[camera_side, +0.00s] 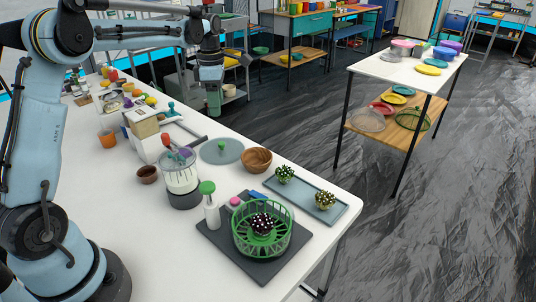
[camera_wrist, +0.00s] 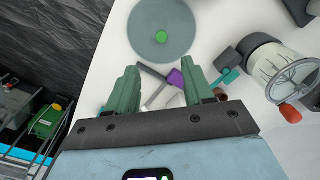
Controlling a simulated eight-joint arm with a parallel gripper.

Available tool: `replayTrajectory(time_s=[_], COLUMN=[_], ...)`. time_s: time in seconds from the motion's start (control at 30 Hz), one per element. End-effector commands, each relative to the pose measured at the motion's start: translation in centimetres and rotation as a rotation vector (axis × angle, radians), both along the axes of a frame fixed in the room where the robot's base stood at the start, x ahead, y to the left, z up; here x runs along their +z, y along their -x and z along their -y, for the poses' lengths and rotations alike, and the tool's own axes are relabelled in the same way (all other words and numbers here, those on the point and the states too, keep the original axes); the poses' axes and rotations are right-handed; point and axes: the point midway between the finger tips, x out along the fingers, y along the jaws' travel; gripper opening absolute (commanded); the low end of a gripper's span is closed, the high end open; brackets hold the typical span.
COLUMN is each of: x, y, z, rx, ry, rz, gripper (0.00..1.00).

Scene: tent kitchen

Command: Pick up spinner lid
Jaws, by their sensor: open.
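The spinner lid (camera_side: 221,151) is a flat grey round disc with a green knob at its centre. In the wrist view the lid (camera_wrist: 143,30) is whole, at the top, beyond my fingertips. My gripper (camera_side: 213,106) is high above the table's far edge, pointing down, apart from the lid. In the wrist view its two green fingers (camera_wrist: 163,75) are spread with nothing held between them. The green spinner basket (camera_side: 244,247) stands on a dark board near the front, with a dark spotted object inside.
A wooden bowl (camera_side: 257,158) is close to the lid's right. A grey tray (camera_side: 310,207) holds two spiky green things. Clutter fills the table's far left. A small white table (camera_side: 385,69) stands apart.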

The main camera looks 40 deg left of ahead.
Motion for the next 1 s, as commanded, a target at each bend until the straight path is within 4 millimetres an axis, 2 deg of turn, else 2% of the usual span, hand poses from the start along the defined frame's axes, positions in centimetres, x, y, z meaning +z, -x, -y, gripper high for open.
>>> replayTrajectory(time_s=[0.4, 0.67, 1.0], x=[-5.7, -7.5, -11.7], y=[-0.1, 0.0, 0.1], z=[0.0, 0.1, 0.4], rx=[0.01, 0.009, 0.009], ry=[0.001, 0.001, 0.001], rz=[-0.002, -0.002, -0.002], gripper=[0.52, 0.52, 0.52])
